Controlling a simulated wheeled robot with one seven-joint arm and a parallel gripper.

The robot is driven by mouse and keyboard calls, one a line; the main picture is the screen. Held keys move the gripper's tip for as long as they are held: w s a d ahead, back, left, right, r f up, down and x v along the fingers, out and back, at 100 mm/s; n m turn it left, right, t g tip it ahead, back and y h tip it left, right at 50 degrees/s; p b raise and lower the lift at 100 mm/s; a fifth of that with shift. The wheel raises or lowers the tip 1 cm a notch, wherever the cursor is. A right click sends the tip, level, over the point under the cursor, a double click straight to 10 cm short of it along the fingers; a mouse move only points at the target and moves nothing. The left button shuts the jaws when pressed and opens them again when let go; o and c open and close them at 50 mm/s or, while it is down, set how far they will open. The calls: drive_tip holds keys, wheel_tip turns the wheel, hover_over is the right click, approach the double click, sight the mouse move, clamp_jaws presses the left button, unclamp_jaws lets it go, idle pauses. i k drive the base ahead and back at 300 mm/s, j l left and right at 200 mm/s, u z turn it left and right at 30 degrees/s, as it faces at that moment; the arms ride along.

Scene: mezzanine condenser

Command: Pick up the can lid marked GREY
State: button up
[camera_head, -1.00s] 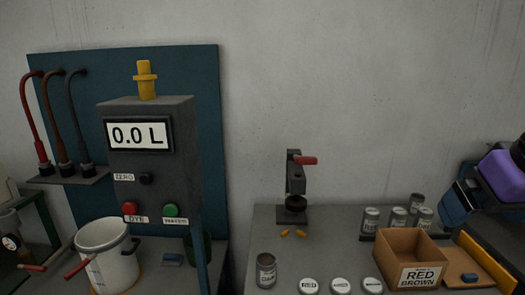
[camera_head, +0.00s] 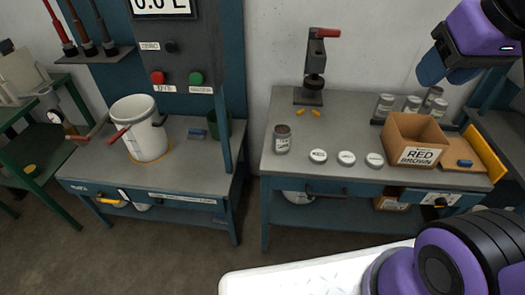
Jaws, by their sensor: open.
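Three round white-topped can lids lie in a row near the front of the right bench: a left lid (camera_head: 318,155), a middle lid (camera_head: 346,158) and a right lid (camera_head: 375,160). Each has a small dark label, too small to read, so I cannot tell which is marked GREY. My gripper (camera_head: 445,72) appears at the upper right, with blue fingers below my purple wrist. It is open, seems empty, and is well apart from the lids. Part of it is cut off by the view or hidden by my wrist.
An open can (camera_head: 282,139) stands left of the lids. A cardboard box (camera_head: 418,140) marked RED BROWN stands right of them, with several cans (camera_head: 411,104) behind. A lever press (camera_head: 310,75) stands at the back. A white bucket (camera_head: 139,130) is on the left bench (camera_head: 85,168).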

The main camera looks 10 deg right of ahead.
sight(346, 159)
drive_tip(key=k+l+u, duration=0.3)
drive_tip(key=l+u, duration=0.15)
drive_tip(key=k+l+u, duration=0.4)
drive_tip(key=l, duration=0.15)
drive_tip(key=k+l+u, duration=0.15)
drive_tip(key=k+l, duration=0.95)
drive_tip(key=i+l, duration=0.4)
drive_tip(key=i, duration=0.15)
drive_tip(key=i+l, duration=0.4)
drive_tip(key=i, duration=0.1)
